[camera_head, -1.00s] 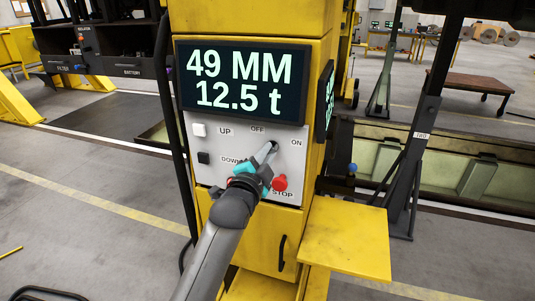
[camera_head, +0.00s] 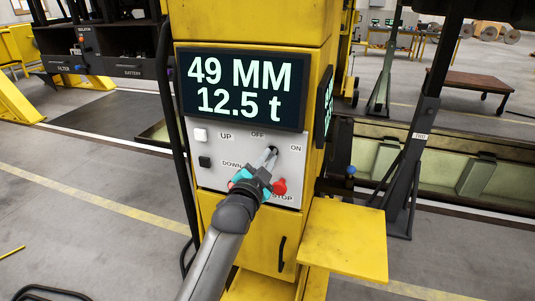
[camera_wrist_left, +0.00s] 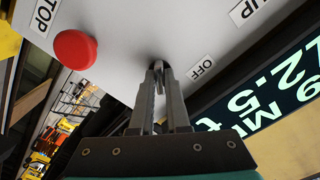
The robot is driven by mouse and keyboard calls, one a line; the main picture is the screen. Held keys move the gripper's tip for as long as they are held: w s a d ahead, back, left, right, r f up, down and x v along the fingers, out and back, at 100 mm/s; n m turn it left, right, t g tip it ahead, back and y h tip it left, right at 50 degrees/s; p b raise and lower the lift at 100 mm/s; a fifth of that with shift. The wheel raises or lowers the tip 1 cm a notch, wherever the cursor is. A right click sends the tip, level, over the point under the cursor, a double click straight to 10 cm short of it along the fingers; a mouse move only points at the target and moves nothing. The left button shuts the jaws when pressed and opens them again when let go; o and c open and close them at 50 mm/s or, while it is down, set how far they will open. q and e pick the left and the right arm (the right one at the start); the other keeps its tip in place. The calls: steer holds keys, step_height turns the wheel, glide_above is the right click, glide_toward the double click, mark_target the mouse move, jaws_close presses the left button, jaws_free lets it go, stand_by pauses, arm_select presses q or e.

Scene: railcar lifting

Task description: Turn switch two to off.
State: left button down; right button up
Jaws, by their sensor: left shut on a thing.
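A yellow cabinet carries a light grey control panel (camera_head: 222,176) with a dark rotary switch (camera_head: 274,149) between the labels OFF and ON. In the head view my left gripper (camera_head: 271,155) reaches up to this switch and mostly covers it. In the left wrist view the switch (camera_wrist_left: 158,66) shows as a dark piece at the fingertips of my left gripper (camera_wrist_left: 159,80), beside the OFF label. The fingers are shut on the switch. Which way its handle points is hidden. No number marks it as switch two. My right gripper is not in view.
A red STOP button (camera_head: 280,187) sits just right of my left gripper. A white UP button (camera_head: 201,135) and a black DOWN button (camera_head: 204,161) are on the panel's left. A display (camera_head: 243,87) reads 49 MM and 12.5 t. A yellow shelf (camera_head: 342,240) juts out lower right.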

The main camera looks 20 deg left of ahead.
arm_select(q)
steer(key=n+p, duration=0.2)
steer(key=n, duration=0.2)
steer(key=shift+n, duration=0.3)
steer(key=shift+n+p, duration=1)
steer(key=shift+n, duration=0.8)
steer(key=c, duration=0.9)
jaws_free()
steer(key=shift+s, duration=0.15)
steer(key=s, duration=1.5)
steer(key=shift+a+b, duration=0.2)
steer(key=shift+b, duration=0.1)
